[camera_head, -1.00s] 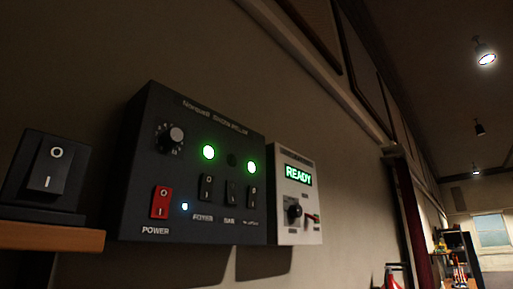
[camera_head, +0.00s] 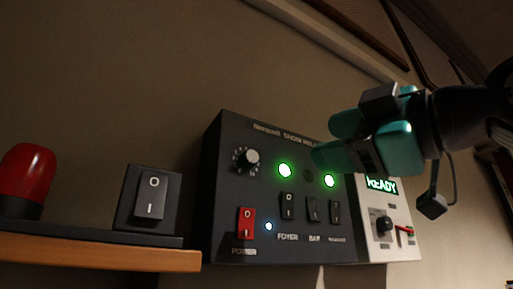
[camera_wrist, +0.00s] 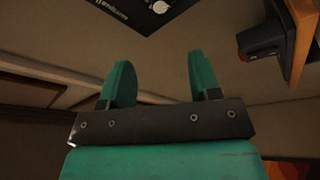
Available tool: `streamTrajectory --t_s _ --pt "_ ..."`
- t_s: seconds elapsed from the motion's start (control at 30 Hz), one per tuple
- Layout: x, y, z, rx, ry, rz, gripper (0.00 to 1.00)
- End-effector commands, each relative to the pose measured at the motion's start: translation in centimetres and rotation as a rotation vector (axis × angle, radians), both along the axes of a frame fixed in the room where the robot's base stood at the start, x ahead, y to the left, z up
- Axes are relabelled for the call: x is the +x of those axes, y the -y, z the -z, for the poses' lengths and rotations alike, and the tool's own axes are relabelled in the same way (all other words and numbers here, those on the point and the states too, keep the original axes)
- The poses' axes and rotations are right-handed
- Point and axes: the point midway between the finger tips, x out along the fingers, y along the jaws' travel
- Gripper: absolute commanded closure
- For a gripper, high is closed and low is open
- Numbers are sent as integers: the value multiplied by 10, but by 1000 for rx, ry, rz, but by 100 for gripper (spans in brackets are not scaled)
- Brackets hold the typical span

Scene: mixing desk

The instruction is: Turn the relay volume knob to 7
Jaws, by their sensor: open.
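The relay is a dark box (camera_head: 225,205) on the wall with "SHOW RELAY" lettering. Its volume knob (camera_head: 251,157) is small and round at the upper left, ringed by pale marks; its setting is too small to read. My gripper (camera_head: 330,140) has teal fingers and comes in from the right. It is open and empty, to the right of the knob and apart from it, overlapping the box's upper right in the picture. The wrist view shows the spread fingers (camera_wrist: 160,70) with nothing between them. A dark panel (camera_wrist: 130,10) with white lettering is partly cut off at the top there.
The box has two green lamps (camera_head: 285,170), a red power switch (camera_head: 246,223) and several black switches. A white unit (camera_head: 378,245) reading READY, with its own knob (camera_head: 384,224), adjoins at right. A wooden shelf (camera_head: 100,256) at left carries a black switch (camera_head: 151,195) and red lamp (camera_head: 27,175).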

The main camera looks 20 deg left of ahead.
Motion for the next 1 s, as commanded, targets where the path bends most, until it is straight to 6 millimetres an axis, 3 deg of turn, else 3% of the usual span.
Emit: streamTrajectory --t_s 0.03,0.4,0.6,0.8,1.0 --pt "2 -9 -9 -4 -4 -5 43" --pt "42 -84 -25 -5 -5 -3 43" --pt "58 -115 -32 -4 -4 -1 43" --pt "67 -130 -33 -4 -4 1 43" --pt "68 -133 -32 -3 -3 2 43"
